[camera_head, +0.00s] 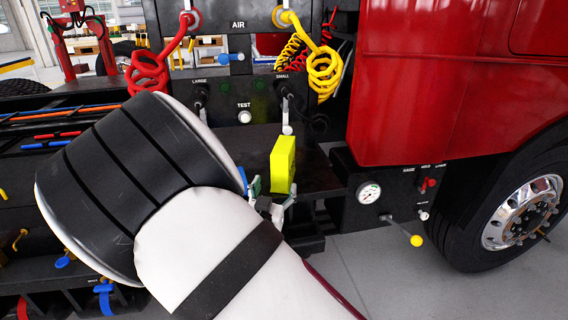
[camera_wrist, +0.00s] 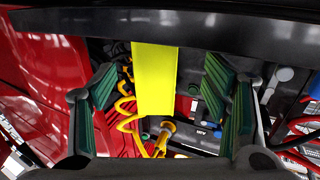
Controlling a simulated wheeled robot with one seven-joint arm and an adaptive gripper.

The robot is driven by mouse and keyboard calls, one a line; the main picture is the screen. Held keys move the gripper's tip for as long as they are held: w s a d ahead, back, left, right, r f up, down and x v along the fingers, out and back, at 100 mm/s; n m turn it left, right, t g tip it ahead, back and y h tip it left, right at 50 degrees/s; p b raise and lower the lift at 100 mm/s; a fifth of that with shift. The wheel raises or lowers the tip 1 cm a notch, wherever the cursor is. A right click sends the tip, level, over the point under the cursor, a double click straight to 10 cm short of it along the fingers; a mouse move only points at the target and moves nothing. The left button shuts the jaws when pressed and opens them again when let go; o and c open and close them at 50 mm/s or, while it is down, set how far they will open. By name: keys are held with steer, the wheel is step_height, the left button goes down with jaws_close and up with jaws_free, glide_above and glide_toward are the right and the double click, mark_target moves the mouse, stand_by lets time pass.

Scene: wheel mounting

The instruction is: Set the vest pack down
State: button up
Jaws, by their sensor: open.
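The vest pack is most likely the bright yellow block (camera_head: 283,165), which stands upright at the black shelf (camera_head: 318,172) below the TEST panel. In the wrist view the yellow block (camera_wrist: 155,78) lies between the spread green finger pads, with a gap on both sides. My gripper (camera_head: 268,198) is open in front of the block's lower part, partly hidden behind my own arm in the head view. The wrist view shows my gripper (camera_wrist: 163,100) with its fingers wide apart and nothing clamped. The block's underside and its contact with the shelf are hard to see.
A black panel (camera_head: 245,100) with levers and coiled red (camera_head: 150,70) and yellow (camera_head: 324,72) air hoses rises behind the block. A red truck body (camera_head: 440,90) and its wheel (camera_head: 520,210) stand at right. A gauge box (camera_head: 370,193) with a yellow-knobbed lever is right of the shelf.

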mark_target(277, 180)
steer(key=w, duration=0.3)
steer(key=shift+w+d, duration=0.2)
steer(key=w, duration=0.3)
steer(key=w+d, duration=0.1)
steer(key=shift+w+r, duration=0.15)
steer(key=shift+r, duration=0.1)
steer(key=shift+w+d, duration=0.1)
steer(key=shift+w, duration=0.4)
steer(key=c, duration=1.5)
steer(key=shift+c, duration=0.2)
steer(key=shift+r, duration=0.2)
